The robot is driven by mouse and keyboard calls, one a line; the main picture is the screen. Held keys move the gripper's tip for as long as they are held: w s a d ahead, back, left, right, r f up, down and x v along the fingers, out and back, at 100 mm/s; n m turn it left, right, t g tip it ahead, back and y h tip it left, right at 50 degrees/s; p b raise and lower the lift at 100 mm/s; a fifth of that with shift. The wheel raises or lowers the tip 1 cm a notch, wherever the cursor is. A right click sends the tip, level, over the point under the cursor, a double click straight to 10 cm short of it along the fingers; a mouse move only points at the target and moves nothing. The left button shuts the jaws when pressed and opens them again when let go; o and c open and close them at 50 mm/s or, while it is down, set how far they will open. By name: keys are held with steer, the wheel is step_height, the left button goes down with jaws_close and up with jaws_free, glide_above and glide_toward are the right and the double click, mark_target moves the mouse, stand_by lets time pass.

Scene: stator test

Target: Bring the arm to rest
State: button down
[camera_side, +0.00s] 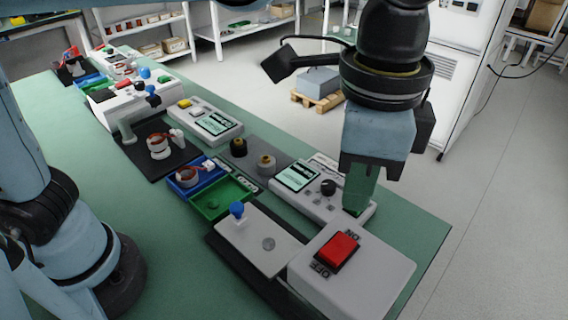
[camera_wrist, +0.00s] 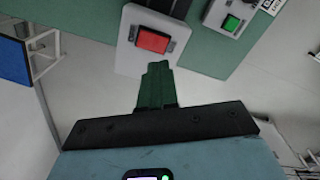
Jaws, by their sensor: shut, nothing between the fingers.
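My gripper (camera_side: 359,189) points down above the right end of the bench in the side view, with its green fingers together and nothing between them. It shows in the wrist view (camera_wrist: 157,70) with the shut fingers just below the red switch in the picture. The red switch (camera_side: 338,249) sits on a grey box at the bench's near right corner, marked ON and OFF. The switch also shows in the wrist view (camera_wrist: 152,40).
A grey plate with a blue-knobbed lever (camera_side: 237,209) stands left of the switch box. A green tray (camera_side: 222,204) and a blue tray (camera_side: 181,187) lie beyond it. A second meter (camera_side: 215,126) and a black mat (camera_side: 133,162) are further back.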

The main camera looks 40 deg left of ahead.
steer(key=w+a+f+n+t, duration=0.1)
steer(key=a+f+n+t, duration=0.1)
steer(key=a, duration=0.8)
steer(key=a+f+n+t, duration=0.2)
steer(key=a+f+n, duration=0.2)
steer(key=a, duration=0.5)
steer(key=w+a+f+n+t, duration=0.1)
steer(key=a+f+n+t, duration=0.2)
steer(key=a+n, duration=0.3)
steer(key=a, duration=0.4)
steer(key=shift+w+a+f, duration=0.15)
steer(key=shift+w+a, duration=0.15)
